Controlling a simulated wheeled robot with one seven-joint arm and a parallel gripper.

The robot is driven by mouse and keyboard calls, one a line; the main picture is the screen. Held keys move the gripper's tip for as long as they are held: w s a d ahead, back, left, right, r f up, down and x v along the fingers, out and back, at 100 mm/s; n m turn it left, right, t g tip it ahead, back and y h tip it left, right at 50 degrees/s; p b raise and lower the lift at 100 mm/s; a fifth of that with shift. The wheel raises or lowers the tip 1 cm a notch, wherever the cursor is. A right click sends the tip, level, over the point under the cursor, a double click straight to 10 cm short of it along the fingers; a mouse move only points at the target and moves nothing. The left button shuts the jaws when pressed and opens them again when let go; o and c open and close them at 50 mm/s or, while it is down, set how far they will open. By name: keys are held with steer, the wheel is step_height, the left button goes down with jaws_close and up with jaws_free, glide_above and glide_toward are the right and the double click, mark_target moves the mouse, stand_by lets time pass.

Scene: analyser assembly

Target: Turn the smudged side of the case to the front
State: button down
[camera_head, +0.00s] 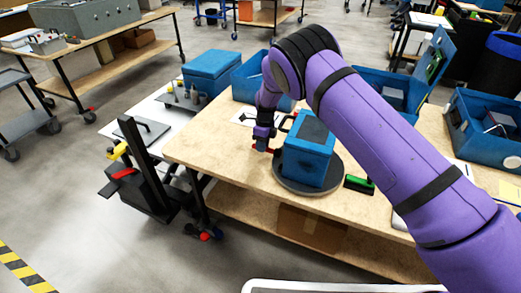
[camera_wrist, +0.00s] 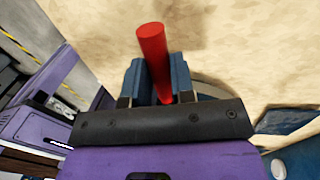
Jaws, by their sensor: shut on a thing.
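The case (camera_head: 306,163) is a blue box with a dark panel on its top, upright on a dark round turntable (camera_head: 295,188) on the wooden bench. I can make out no smudge on the sides in view. My gripper (camera_head: 263,146) is at the left of the case, low over the bench. In the wrist view my gripper (camera_wrist: 158,82) is shut on a red rod (camera_wrist: 153,48), which stands between its two fingers. The red rod also shows in the head view (camera_head: 277,152), beside the turntable's left edge. Its far end is hidden.
A green and black item (camera_head: 358,184) lies right of the turntable on the bench (camera_head: 215,150). Blue bins (camera_head: 480,127) stand at the back and right. A black upright stand (camera_head: 145,165) is left of the bench. The bench's front left is clear.

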steer(key=shift+w+d, duration=0.15)
steer(key=shift+w, duration=0.15)
steer(key=shift+r, duration=0.1)
steer(key=c, duration=1)
jaws_free()
steer(key=shift+w+d, duration=0.1)
steer(key=r, duration=0.3)
steer(key=w+r, duration=0.1)
steer(key=r, duration=0.3)
steer(key=w+r, duration=0.1)
steer(key=r, duration=0.2)
steer(key=shift+d+r, duration=0.2)
steer(key=shift+d, duration=0.15)
